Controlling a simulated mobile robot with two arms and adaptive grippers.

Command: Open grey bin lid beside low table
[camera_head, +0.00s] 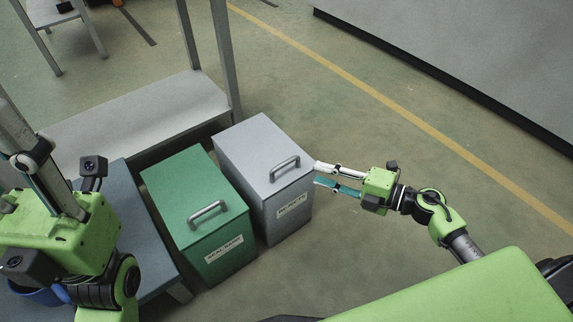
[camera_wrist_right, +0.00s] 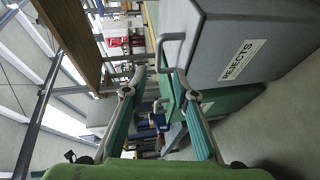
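The grey bin (camera_head: 240,150) stands to the right of the green bin, its lid down. A bar handle (camera_head: 285,169) sits on the lid near its front edge. The wrist view shows the grey bin (camera_wrist_right: 220,50) with a "REJECTS" label and the handle (camera_wrist_right: 163,48) close to the fingertips. My right gripper (camera_head: 316,174) is open, its two fingers apart at the right edge of the lid, just beside the handle. I cannot tell whether it touches. My left gripper (camera_head: 48,195) is at the left, its fingertips unclear.
A green bin (camera_head: 180,185) with its own handle stands close on the left. A blue-grey low table (camera_head: 150,245) lies left of it. A pale bench with upright posts (camera_head: 130,120) stands behind. The floor right of the grey bin is clear, with a yellow line.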

